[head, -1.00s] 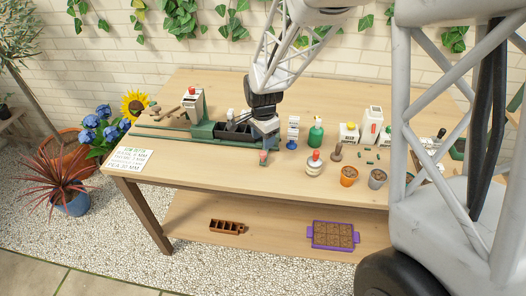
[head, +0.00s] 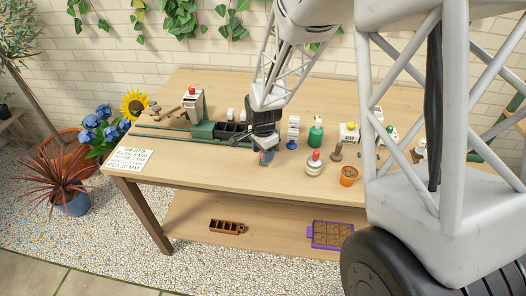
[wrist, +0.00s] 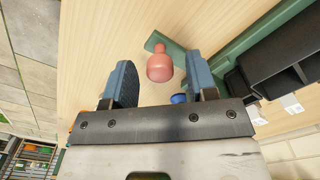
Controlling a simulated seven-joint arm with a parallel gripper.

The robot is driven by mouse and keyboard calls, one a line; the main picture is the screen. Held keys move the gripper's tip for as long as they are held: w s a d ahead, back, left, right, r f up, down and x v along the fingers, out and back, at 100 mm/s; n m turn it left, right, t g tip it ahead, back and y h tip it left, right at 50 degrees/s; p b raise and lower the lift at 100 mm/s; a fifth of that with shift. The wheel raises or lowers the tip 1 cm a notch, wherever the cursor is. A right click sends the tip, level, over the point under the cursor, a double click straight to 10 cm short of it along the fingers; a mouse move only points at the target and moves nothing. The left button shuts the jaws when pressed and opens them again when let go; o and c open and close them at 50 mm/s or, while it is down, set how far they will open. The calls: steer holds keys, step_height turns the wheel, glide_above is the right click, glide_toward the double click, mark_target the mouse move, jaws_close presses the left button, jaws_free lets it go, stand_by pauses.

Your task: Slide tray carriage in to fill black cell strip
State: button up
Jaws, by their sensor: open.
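The black cell strip (head: 232,132) lies in the green tray carriage on the bench, right of the green stand with a white hopper (head: 193,103). It also shows at right in the wrist view (wrist: 275,65). A pinkish-red knob (wrist: 160,66) stands on a green arm (wrist: 158,42) at the carriage's side. My gripper (head: 266,157) is low over the bench at the knob. In the wrist view its two blue fingers are spread apart, with the knob ahead between them and not gripped. In the head view my gripper hides most of the knob.
Green rails (head: 155,133) run left from the stand. A blue-and-white stamp-like piece (head: 292,133), a green bottle (head: 316,133), a white jar with a red knob (head: 314,163) and an orange pot (head: 348,176) stand to the right. A lettered card (head: 132,158) lies at the left.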

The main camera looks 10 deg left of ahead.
jaws_close()
steer(key=shift+a, duration=0.1)
steer(key=a, duration=2.7)
steer(key=shift+a, duration=0.35)
jaws_free()
steer(key=shift+r, duration=0.1)
step_height(320, 180, up, 8)
steer(key=shift+f, duration=0.2)
